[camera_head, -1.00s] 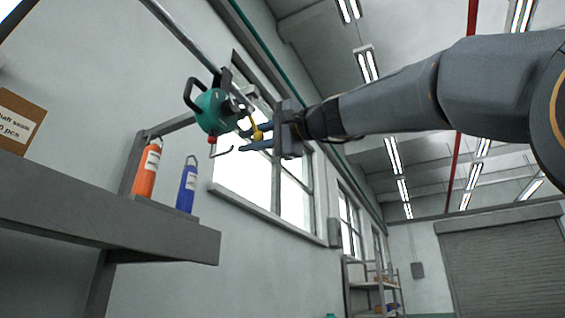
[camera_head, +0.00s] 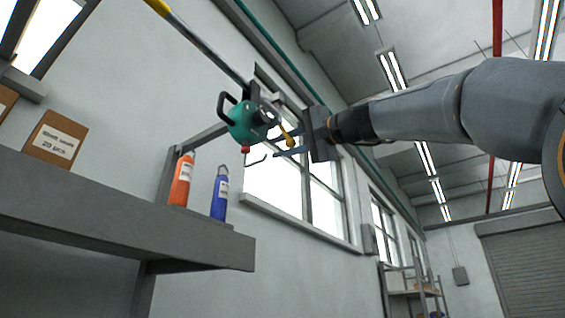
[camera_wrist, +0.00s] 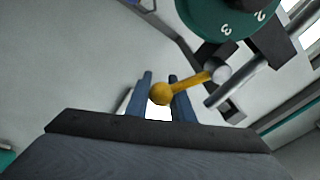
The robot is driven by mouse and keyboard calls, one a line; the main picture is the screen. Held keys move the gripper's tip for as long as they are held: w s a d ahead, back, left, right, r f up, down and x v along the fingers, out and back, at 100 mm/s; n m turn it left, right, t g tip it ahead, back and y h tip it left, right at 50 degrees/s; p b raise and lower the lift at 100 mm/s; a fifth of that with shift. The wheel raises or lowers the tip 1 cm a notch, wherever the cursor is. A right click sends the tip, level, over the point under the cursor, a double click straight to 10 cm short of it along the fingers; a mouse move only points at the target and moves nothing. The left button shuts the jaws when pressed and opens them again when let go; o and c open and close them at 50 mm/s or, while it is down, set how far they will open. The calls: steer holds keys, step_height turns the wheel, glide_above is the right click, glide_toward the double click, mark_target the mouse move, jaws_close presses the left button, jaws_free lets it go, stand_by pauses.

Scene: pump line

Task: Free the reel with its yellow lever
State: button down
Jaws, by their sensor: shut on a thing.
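The teal reel (camera_head: 243,122) hangs from a rail (camera_head: 205,45) high by the wall. It has a black handle on its left, a red part underneath and a hook below. In the wrist view the reel (camera_wrist: 222,18) shows numbers on its face at the top. The yellow lever (camera_head: 289,141) is on the reel's right side. My gripper (camera_head: 279,143) reaches in from the right with its blue fingers around the lever. In the wrist view the lever's round knob (camera_wrist: 160,94) sits between the two fingers (camera_wrist: 160,82), shut on it.
A grey shelf (camera_head: 120,222) stands at lower left, below the reel. It carries an orange bottle (camera_head: 181,182), a blue bottle (camera_head: 220,196) and a cardboard box (camera_head: 55,142). A window (camera_head: 275,190) is behind the gripper. The space below the gripper looks clear.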

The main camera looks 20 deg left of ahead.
steer(key=c, duration=1.4)
jaws_free()
steer(key=shift+o, duration=0.2)
steer(key=b+v, duration=0.3)
steer(key=v, duration=0.4)
steer(key=shift+d+b, duration=0.35)
steer(key=shift+b, duration=0.05)
steer(key=shift+s, duration=0.1)
